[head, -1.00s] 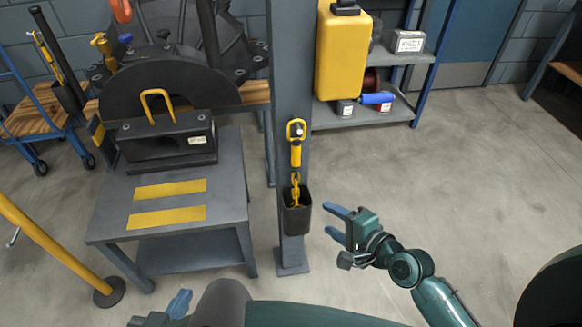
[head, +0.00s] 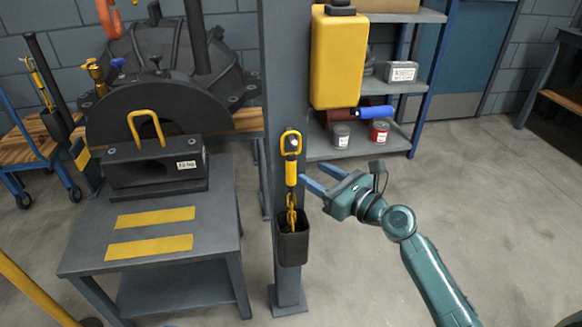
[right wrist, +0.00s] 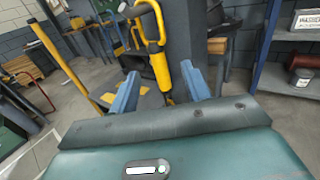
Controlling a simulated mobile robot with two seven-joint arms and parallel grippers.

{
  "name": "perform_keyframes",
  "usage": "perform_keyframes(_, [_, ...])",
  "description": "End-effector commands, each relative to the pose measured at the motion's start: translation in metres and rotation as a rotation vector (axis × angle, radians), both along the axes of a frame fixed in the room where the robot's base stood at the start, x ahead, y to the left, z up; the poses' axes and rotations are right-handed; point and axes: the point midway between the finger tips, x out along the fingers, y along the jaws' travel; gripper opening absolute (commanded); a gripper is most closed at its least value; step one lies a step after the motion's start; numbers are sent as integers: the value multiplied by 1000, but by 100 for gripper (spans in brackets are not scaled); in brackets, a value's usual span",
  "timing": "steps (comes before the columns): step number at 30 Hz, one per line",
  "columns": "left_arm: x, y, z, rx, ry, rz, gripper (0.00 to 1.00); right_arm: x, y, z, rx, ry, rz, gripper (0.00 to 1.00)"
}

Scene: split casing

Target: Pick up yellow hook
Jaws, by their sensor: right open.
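The yellow hook (head: 291,172) hangs upright on the grey post, with its loop at the top. Its chain runs down into a black holder (head: 293,238) on the post. My right gripper (head: 314,180) is open and empty, just right of the hook, fingers pointing left toward it. In the right wrist view the hook (right wrist: 161,75) stands beyond and between the two open fingers (right wrist: 160,85); whether anything touches is not clear. My left gripper is not visible now.
A grey table (head: 80,240) with a dark block (head: 150,170) stands left. Shelves (head: 400,145) with cans stand behind at the right. The floor at the right is clear.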

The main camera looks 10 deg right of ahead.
Motion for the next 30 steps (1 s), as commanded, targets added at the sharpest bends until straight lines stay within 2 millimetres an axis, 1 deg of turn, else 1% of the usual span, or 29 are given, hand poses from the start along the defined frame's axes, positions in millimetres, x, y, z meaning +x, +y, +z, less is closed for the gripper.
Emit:
perform_keyframes(5, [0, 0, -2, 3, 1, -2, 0, 10, 8, 1, 0, -2, 1, 48])
perform_keyframes(10, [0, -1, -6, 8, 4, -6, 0, 30, 25, 4, -1, -3, 0, 48])
perform_keyframes(12, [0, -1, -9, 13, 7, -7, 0, 38, 30, 2, 1, -1, 1, 48])
perform_keyframes(15, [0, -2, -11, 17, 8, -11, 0, 44, 34, 3, -2, -1, 0, 48])
perform_keyframes(23, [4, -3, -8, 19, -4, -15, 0, 46, 36, 3, -2, 0, 0, 48])
perform_keyframes(30, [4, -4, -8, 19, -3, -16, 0, 46, 35, 3, -2, 0, 0, 28])
